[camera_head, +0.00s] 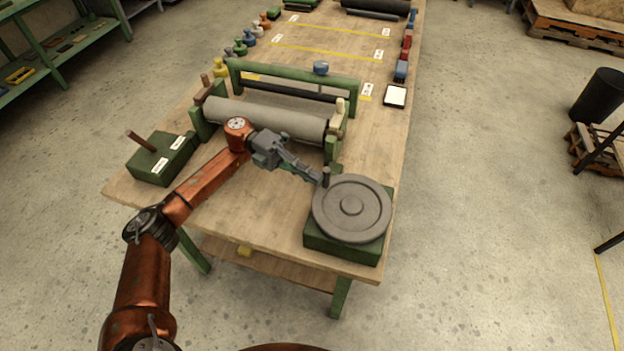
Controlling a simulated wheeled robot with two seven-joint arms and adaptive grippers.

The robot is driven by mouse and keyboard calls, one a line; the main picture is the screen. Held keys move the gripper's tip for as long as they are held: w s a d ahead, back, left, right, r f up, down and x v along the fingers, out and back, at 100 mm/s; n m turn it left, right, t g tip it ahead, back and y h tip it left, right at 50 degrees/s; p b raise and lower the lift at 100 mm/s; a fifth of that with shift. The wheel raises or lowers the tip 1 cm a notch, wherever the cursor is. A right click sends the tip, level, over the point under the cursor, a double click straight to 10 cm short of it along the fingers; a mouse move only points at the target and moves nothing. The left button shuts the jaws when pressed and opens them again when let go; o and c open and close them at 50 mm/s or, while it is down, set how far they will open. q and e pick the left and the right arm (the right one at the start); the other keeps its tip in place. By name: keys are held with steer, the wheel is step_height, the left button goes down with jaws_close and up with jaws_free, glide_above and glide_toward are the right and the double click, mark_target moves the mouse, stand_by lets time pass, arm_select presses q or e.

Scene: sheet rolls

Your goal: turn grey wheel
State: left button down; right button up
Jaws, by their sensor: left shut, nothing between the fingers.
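The grey wheel (351,226) is a flat round disc lying on a green block (341,253) at the table's near right corner. A short dark upright handle (325,177) stands at the wheel's far left rim. My left gripper (317,178) is shut with nothing seen in its fingers. Its fingertips are at the handle's left side; I cannot tell if they touch it. My right gripper is not in view.
A green frame with a grey roll (268,119) stands behind my left arm. A green block with a brown peg (162,157) sits at the table's left. A white-faced tablet (396,96) lies near the right edge. Small coloured pieces line both far edges.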

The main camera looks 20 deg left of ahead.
arm_select(q)
steer(key=shift+w, duration=0.25)
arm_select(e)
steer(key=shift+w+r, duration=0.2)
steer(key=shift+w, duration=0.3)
arm_select(q)
step_height(320, 180, up, 10)
stand_by(0.4)
steer(key=c, duration=2.7)
jaws_free()
